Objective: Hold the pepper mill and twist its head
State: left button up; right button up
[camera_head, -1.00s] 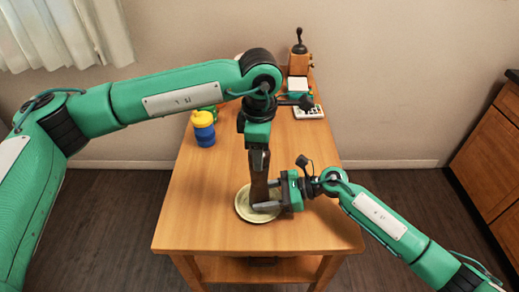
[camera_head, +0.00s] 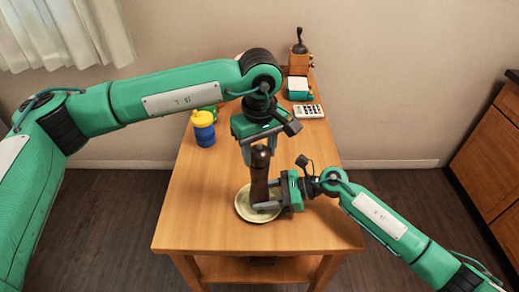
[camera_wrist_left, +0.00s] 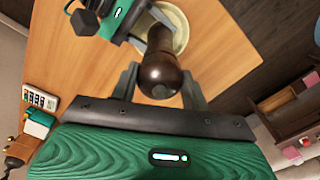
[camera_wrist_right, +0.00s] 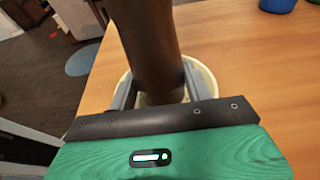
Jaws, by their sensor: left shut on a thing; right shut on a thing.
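The dark brown pepper mill (camera_head: 259,180) stands upright on a pale round plate (camera_head: 243,208) on the wooden table. My left gripper (camera_head: 259,150) comes from above and is shut on the mill's rounded head; the head (camera_wrist_left: 160,78) sits between its fingers in the left wrist view. My right gripper (camera_head: 268,196) comes from the right and is shut on the lower body of the mill. In the right wrist view the body (camera_wrist_right: 148,45) fills the space between the fingers. The mill's base is partly hidden by the right fingers.
A blue cup with a yellow lid (camera_head: 203,129) stands at the left of the table. A wooden coffee grinder (camera_head: 299,58), a small box (camera_head: 299,88) and a calculator-like keypad (camera_head: 308,111) are at the back right. The front of the table is clear.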

aim_at(259, 148)
pick_arm(q)
jog(key=m, duration=0.4)
jog(key=shift+m, duration=0.4)
dwell(0.4)
jog(key=o, duration=1)
notch_tip(259, 148, up, 12)
pick_arm(e)
jog(key=o, duration=1.1)
